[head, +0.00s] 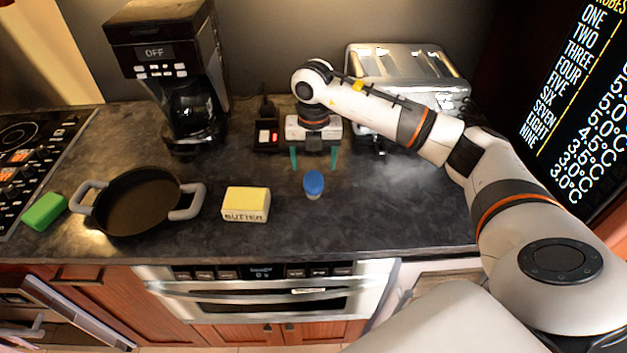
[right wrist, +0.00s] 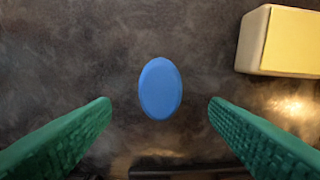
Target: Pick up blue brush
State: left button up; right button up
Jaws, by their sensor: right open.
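The blue brush (head: 313,184) stands on the dark countertop, a small piece with a rounded blue top and a paler lower part. In the right wrist view the blue brush (right wrist: 160,88) is a blue oval seen from above, centred between the fingers and beyond their tips. My right gripper (head: 314,168) is open and points down, just behind the brush in the head view. Its green fingers (right wrist: 160,103) are wide apart with nothing between them, and they do not appear to touch the brush. My left gripper is not in view.
A butter block (head: 246,204) lies left of the brush. Further left are a two-handled pan (head: 136,203) and a green block (head: 44,211). A coffee maker (head: 180,70) and a silver toaster (head: 400,68) stand behind. The counter right of the brush is clear.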

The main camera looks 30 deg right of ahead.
aim_at(314, 178)
notch_tip(314, 178, down, 5)
jog(key=shift+s+r+p, duration=0.1)
jog(key=shift+s+p, duration=0.05)
jog(key=shift+p, duration=1)
jog(key=shift+f, duration=0.55)
jog(key=c, duration=1.1)
notch_tip(314, 178, up, 9)
jog(key=b, duration=0.2)
jog(key=shift+b, duration=0.35)
jog(key=shift+r, duration=0.6)
jog(key=o, duration=0.4)
jog(key=shift+c, duration=1.4)
